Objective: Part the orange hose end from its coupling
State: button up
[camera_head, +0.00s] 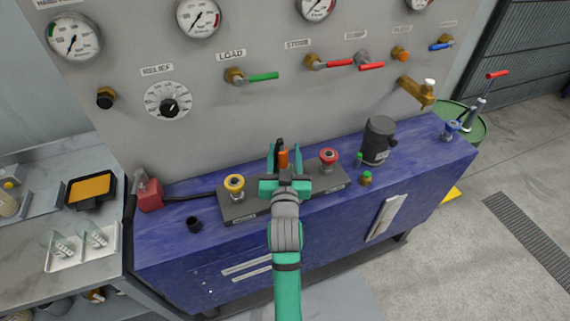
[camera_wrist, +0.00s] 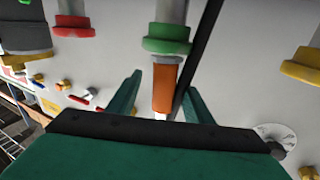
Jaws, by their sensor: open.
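The orange hose end (camera_wrist: 164,90) is in the wrist view, in line with a coupling that has a green collar (camera_wrist: 167,40). They appear to meet, with no clear gap. My gripper (camera_wrist: 161,82) is open, with one teal finger on each side of the orange hose end and gaps visible. In the head view my gripper (camera_head: 284,150) is over the grey block (camera_head: 240,209), with the orange hose end (camera_head: 283,158) showing between its fingers. The green-collared coupling is hidden behind my gripper there.
Yellow-topped (camera_head: 234,184) and red-topped (camera_head: 328,157) fittings flank my gripper on the block. A dark cylinder (camera_head: 378,140) stands to the right on the blue bench (camera_head: 420,150). A black line (camera_wrist: 205,35) runs close beside the orange hose end. The gauge panel (camera_head: 200,120) rises behind.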

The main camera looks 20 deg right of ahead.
jog(key=shift+x, duration=1.8)
jog(key=shift+c, duration=0.3)
grip_shut()
notch_tip(320, 180, up, 6)
jog(key=shift+d+r, duration=0.1)
jog(key=shift+d, duration=0.05)
